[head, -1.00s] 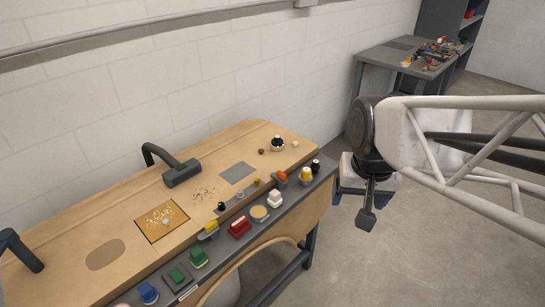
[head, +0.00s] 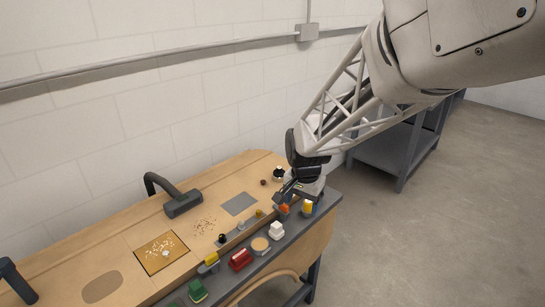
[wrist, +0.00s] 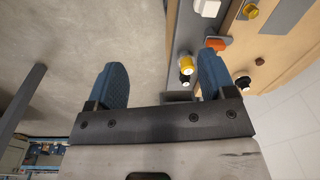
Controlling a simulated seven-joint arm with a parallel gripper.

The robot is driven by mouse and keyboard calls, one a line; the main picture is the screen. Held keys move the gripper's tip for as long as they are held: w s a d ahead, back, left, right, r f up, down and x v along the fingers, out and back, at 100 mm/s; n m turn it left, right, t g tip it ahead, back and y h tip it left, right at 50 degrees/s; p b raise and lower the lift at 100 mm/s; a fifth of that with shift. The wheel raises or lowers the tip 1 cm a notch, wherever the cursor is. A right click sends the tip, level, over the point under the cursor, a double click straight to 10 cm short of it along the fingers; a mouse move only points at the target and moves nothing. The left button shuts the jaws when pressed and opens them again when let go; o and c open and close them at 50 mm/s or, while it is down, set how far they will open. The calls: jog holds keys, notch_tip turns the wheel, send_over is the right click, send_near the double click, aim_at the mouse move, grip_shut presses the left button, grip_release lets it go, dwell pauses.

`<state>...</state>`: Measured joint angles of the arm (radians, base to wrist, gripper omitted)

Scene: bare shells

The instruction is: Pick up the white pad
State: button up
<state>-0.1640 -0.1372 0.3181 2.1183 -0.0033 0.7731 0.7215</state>
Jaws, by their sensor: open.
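The white pad (head: 276,231) is a small, blocky white piece on the grey front strip of the bench. It also shows at the top edge of the wrist view (wrist: 207,8), partly cut off. My gripper (head: 284,196) is above the right end of the bench, over the orange and yellow pieces, beyond and to the right of the white pad. In the wrist view, its two blue fingers (wrist: 162,78) are spread wide with nothing held between them. The pad is outside the fingers, ahead and to the right.
An orange piece (head: 284,209) and a yellow piece (head: 307,206) stand close to my gripper. A round tan disc (head: 260,244) and a red piece (head: 240,260) lie left of the pad. A dark lamp-like arm (head: 180,203) stands at the back. Open floor lies to the right.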

aim_at(277, 224)
jog(key=w+a+f+m, duration=0.1)
jog(key=w+a+f, duration=0.1)
jog(key=f, duration=0.2)
jog(key=w+a+f, duration=0.2)
jog(key=w+f, duration=0.1)
jog(key=w+a+f+m, duration=0.1)
jog(key=w+a+f, duration=0.1)
jog(key=w+f, duration=0.1)
jog(key=shift+w+a+f+m+g, duration=0.15)
jog(key=shift+f+g, duration=0.05)
jog(key=shift+f, duration=0.2)
jog(key=shift+w+a+f+m+g, duration=0.1)
jog(key=shift+f+m+g, duration=0.1)
jog(key=shift+f, duration=0.2)
jog(key=shift+f, duration=1.3)
jog(key=shift+s+f, duration=0.15)
jog(key=shift+f, duration=2.4)
jog(key=c, duration=1)
jog(key=shift+r, duration=0.15)
